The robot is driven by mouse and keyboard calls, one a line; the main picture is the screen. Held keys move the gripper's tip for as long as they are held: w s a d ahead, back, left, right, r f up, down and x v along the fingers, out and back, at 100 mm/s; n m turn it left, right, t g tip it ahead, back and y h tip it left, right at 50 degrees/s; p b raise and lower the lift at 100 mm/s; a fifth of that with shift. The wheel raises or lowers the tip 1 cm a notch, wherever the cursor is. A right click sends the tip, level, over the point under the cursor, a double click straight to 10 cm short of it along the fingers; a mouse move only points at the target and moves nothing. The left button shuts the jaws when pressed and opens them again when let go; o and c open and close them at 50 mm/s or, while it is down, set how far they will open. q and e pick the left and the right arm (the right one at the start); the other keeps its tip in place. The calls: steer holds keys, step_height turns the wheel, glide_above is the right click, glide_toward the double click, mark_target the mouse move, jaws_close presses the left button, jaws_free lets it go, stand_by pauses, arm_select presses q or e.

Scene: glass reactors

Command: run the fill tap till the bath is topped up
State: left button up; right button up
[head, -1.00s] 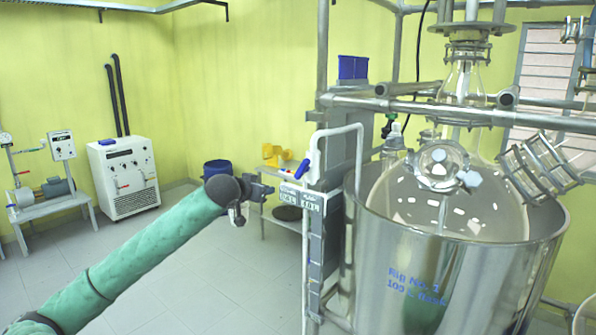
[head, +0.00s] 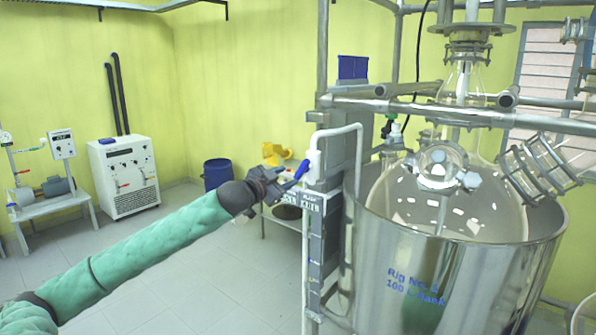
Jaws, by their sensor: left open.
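The fill tap has a blue lever (head: 302,169) on a white pipe fitting, on the frame left of the bath. The lever slants down to the left. The bath (head: 440,290) is a large steel vessel marked "Rig No. 2", at right, with a round glass flask (head: 450,205) in it. The water level cannot be made out. My left gripper (head: 284,183) is open, with its fingers at the lower left end of the blue lever. I cannot tell whether they touch it. My right gripper is not in view.
White pipe (head: 359,150) runs from the tap over to the bath rim. Steel frame bars (head: 440,110) cross above the bath. A blue bin (head: 217,173) and a white chiller unit (head: 125,178) stand along the back.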

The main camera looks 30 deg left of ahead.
mark_target(299, 171)
arm_select(q)
steer(key=shift+w+r+p, duration=0.2)
steer(key=shift+w+p, duration=0.3)
steer(key=shift+w, duration=0.4)
steer(key=w+p, duration=0.2)
steer(key=w, duration=0.1)
steer(key=shift+w+d, duration=0.15)
steer(key=shift+w, duration=0.15)
steer(key=shift+w+d+f+p, duration=0.1)
steer(key=shift+w+f+p, duration=0.1)
steer(key=shift+w+p, duration=0.4)
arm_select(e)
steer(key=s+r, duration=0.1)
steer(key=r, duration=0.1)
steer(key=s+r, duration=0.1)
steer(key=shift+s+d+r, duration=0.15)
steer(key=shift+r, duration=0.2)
arm_select(q)
steer(key=c, duration=0.9)
